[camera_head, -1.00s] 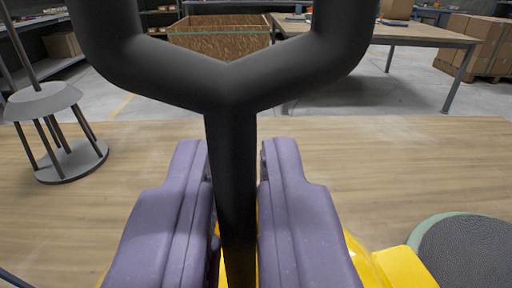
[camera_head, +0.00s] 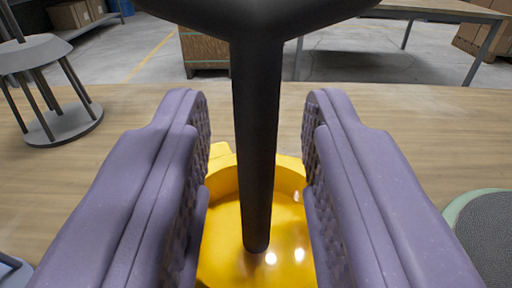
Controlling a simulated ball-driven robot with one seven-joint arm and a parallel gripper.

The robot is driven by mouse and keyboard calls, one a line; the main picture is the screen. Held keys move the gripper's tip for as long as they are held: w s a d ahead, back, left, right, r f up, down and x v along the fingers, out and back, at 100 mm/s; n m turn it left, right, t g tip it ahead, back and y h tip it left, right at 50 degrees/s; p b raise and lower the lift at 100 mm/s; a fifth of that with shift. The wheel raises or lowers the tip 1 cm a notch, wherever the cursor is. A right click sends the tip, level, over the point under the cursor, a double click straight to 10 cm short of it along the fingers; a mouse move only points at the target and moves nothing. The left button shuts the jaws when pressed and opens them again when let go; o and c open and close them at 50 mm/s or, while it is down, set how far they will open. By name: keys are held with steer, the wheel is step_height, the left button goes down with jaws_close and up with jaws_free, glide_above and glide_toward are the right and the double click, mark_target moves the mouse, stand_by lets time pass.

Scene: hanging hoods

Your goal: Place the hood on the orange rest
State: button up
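A black forked piece (camera_head: 257,120) with a straight round stem stands between my gripper's fingers. Its fork is mostly cut off at the top edge. The stem's rounded lower end meets a glossy yellow-orange thing (camera_head: 225,255) with a curved raised wall behind, on the wooden top. The frames do not show clearly which part is the hood and which the orange rest. My gripper (camera_head: 257,150) has two purple padded fingers, spread open, one on each side of the stem with a gap on both sides. The fingers hide the yellow-orange thing's sides.
A grey round-topped stand (camera_head: 62,124) is at the left on the wooden surface (camera_head: 420,140). A dark disc with a pale green rim (camera_head: 462,205) is at the right edge. Behind are a wooden crate (camera_head: 203,52) and a table (camera_head: 440,9). The wood between is clear.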

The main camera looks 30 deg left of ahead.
stand_by(0.5)
steer(key=shift+s+r, duration=0.1)
steer(key=shift+r, duration=0.05)
steer(key=p+v, duration=0.2)
steer(key=v, duration=1)
steer(key=shift+a, duration=0.1)
